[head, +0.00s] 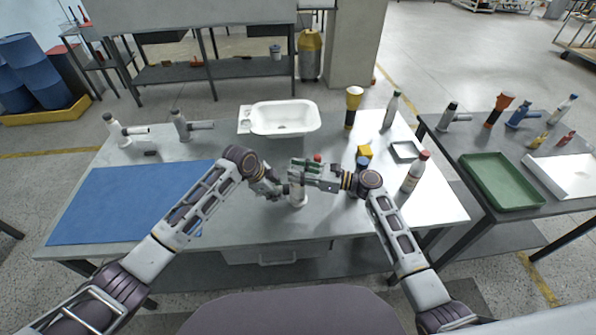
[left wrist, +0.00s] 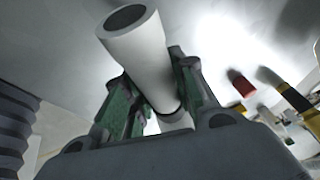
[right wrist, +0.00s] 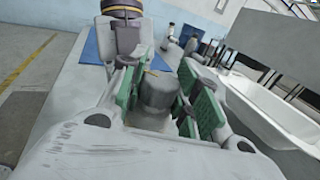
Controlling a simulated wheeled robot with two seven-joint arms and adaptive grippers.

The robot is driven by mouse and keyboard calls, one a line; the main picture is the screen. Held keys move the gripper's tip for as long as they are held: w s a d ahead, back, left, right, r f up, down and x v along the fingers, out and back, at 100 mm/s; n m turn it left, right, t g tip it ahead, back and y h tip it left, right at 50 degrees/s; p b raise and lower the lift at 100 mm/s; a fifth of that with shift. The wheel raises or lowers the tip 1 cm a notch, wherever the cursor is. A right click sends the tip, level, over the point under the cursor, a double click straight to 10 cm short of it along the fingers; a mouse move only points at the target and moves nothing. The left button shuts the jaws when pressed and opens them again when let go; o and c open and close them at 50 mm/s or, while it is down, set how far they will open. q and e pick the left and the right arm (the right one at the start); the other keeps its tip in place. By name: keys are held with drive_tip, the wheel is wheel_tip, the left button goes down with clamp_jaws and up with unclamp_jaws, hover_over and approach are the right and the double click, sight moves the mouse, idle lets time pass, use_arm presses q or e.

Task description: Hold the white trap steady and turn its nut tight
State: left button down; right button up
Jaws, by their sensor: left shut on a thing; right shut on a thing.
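The white trap (head: 298,201) stands near the front middle of the table, partly hidden by my grippers. In the left wrist view its white tube (left wrist: 140,55) points up toward the top left with a dark open end. My left gripper (head: 287,192) is shut on this tube, a green pad on either side (left wrist: 155,100). My right gripper (head: 303,172) is just above, shut on the trap's nut. In the right wrist view the nut (right wrist: 158,98) looks like a grey cylinder between the green pads. The thread is hidden.
A blue mat (head: 130,203) covers the table's left. Two more traps (head: 128,131) (head: 188,126) stand behind it. A white basin (head: 285,118) lies at the back. Bottles (head: 415,172), a yellow item (head: 364,152) and a small tray (head: 405,151) stand right of my right gripper.

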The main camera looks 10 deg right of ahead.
drive_tip(key=shift+f+n+g, duration=0.1)
drive_tip(key=shift+n+g, duration=0.3)
drive_tip(key=shift+g, duration=0.2)
drive_tip(key=o, duration=1.1)
drive_tip(key=shift+c, duration=0.2)
drive_tip(key=shift+d, duration=0.2)
drive_tip(key=v, duration=1.1)
drive_tip(key=shift+d, duration=0.35)
drive_tip(key=shift+s+f, duration=0.1)
drive_tip(key=shift+f, duration=0.05)
